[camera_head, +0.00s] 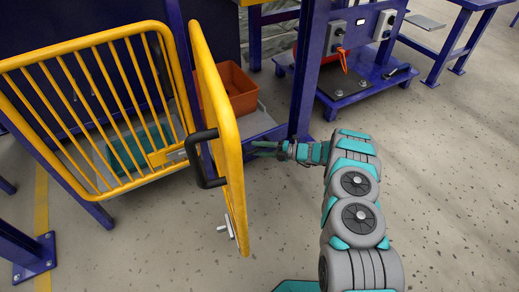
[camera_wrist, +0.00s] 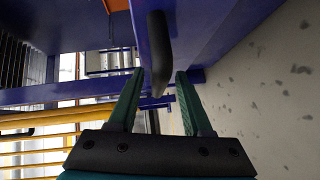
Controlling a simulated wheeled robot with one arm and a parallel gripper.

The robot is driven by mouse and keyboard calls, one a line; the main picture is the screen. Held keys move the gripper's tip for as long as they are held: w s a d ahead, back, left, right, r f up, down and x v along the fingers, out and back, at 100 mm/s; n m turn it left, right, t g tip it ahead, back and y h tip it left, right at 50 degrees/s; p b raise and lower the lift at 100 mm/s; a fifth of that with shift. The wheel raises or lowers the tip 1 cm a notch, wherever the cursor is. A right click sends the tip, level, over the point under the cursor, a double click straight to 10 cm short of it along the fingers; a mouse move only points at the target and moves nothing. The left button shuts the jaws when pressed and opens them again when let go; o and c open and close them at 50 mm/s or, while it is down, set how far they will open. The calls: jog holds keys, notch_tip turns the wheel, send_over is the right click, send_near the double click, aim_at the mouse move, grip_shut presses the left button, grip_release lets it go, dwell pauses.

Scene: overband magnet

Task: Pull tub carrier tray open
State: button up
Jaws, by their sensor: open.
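An orange tub (camera_head: 236,88) sits on a grey tray (camera_head: 258,122) behind the open yellow gate, in the head view. My gripper (camera_head: 258,149) is in front of the tray, close to the right edge of the gate leaf. In the wrist view my gripper (camera_wrist: 160,76) is open and empty, with its teal fingers apart. A dark upright handle (camera_wrist: 158,45) on a blue part shows between and just beyond the fingertips. I cannot tell whether it touches them. The gate leaf hides part of the tray's front in the head view.
The yellow gate leaf (camera_head: 222,125) stands swung open beside my gripper, with a black handle (camera_head: 203,160). A yellow barred panel (camera_head: 95,105) is at left. A blue post (camera_head: 307,70) rises right of the tray. Floor (camera_head: 450,190) at right is clear.

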grip_shut()
dwell(0.3)
dwell(1.1)
